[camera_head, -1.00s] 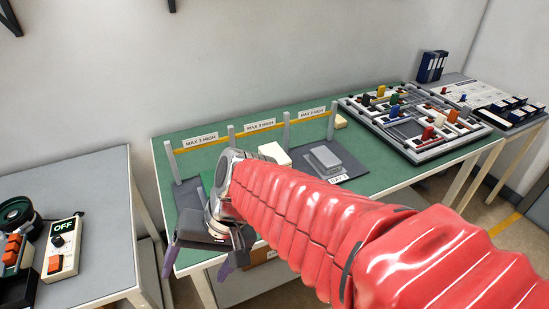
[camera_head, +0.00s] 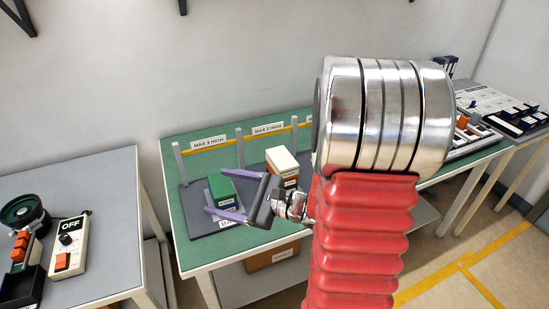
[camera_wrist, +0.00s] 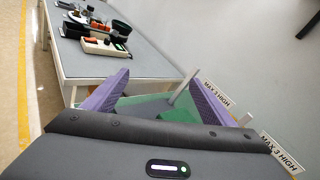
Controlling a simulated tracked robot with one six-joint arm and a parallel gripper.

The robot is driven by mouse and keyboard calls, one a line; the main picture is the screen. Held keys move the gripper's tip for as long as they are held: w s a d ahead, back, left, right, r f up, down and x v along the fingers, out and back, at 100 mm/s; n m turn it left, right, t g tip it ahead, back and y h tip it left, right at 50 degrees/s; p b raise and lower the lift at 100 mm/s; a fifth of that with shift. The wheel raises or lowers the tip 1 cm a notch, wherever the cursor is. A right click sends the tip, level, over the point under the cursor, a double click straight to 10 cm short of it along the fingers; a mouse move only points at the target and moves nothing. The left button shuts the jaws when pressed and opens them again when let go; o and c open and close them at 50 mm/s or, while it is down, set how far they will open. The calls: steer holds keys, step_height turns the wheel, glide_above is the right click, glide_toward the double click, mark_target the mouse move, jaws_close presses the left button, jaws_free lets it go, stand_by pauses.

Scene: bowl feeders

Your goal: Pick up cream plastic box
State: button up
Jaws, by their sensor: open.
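The cream plastic box (camera_head: 281,160) stands on the green table, with a brown and white part showing beneath it. It is just right of my gripper (camera_head: 213,190), and the wrist and jaw body cover some of the area in front of it. My gripper is open, with its two purple fingers pointing left, away from the cream box. A green box (camera_head: 222,188) appears between or behind the fingers; I cannot tell whether they touch it.
Grey posts with a yellow rail and "MAX 3 HIGH" signs (camera_head: 267,129) line the table's (camera_head: 180,150) back. A grey side table (camera_head: 100,185) at left holds a control box (camera_head: 68,245). A parts tray (camera_head: 470,138) stands at right. My arm hides the table's middle right.

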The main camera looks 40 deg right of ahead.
steer(key=s+d+f+m+t+h, duration=0.1)
steer(key=d+f+m+h, duration=0.1)
steer(key=d+m+h, duration=0.2)
steer(key=s+d+f+m+t+h, duration=0.1)
steer(key=d+f+m+h, duration=0.2)
steer(key=d, duration=0.8)
steer(key=s+d+f+m+t+h, duration=0.1)
steer(key=s+d+f+m+h, duration=0.1)
steer(key=d+m+h, duration=0.4)
steer(key=shift+d+f, duration=0.5)
steer(key=shift+d, duration=0.7)
